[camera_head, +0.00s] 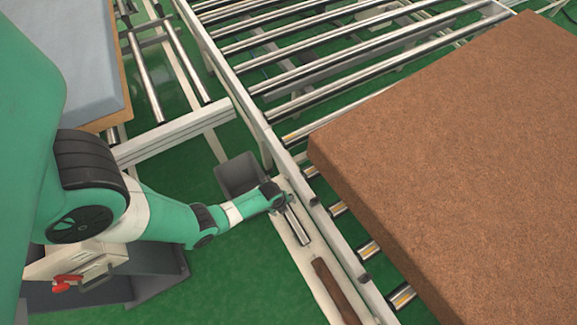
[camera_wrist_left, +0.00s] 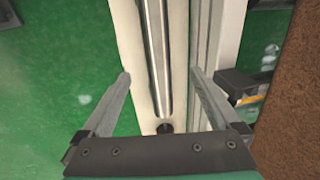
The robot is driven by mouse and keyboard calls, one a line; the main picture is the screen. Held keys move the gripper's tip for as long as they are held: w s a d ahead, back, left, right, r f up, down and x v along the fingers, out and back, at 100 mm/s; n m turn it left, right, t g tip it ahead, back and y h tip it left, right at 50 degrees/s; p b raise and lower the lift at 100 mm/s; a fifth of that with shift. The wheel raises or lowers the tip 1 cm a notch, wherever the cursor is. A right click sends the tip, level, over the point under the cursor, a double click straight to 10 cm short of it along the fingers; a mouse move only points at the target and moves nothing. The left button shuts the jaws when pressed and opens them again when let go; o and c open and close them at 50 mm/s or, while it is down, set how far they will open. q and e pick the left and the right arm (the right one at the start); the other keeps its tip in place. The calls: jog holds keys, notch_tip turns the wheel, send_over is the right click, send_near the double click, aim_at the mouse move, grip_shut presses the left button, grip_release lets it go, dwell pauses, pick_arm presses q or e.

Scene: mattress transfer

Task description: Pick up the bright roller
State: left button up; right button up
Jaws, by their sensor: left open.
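The bright roller (camera_head: 299,228) is a shiny silver bar lying on a narrow pale ledge beside the conveyor frame. In the left wrist view the bright roller (camera_wrist_left: 157,52) runs lengthwise up the picture, between the lines of the two fingers. In the wrist view my left gripper (camera_wrist_left: 161,75) is open, with one finger on each side of the roller and no visible contact. My right gripper is not in view.
A rusty brown roller (camera_head: 335,290) lies farther along the same ledge (camera_head: 316,262). A grey bin (camera_head: 237,177) stands beside my left gripper. A large brown mattress (camera_head: 460,140) rests on the roller conveyor (camera_head: 262,128) to the right. Green floor (camera_head: 245,270) lies open left of the ledge.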

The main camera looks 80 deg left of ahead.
aim_at(288, 212)
pick_arm(q)
jog(key=f+b, duration=0.3)
jog(key=f, duration=0.1)
jog(key=w+f+b, duration=0.1)
jog(key=f+b, duration=0.1)
jog(key=shift+a+f+b, duration=0.1)
jog(key=shift+a+b, duration=0.05)
jog(key=shift+b, duration=0.2)
jog(key=f+b, duration=0.2)
jog(key=f, duration=0.1)
jog(key=f+b, duration=0.1)
jog(key=shift+w+f+b, duration=0.25)
jog(key=shift+f+b, duration=0.1)
jog(key=shift+b, duration=0.05)
jog(key=shift+w+f, duration=0.1)
jog(key=shift+f, duration=0.1)
jog(key=shift+r, duration=0.1)
grip_shut()
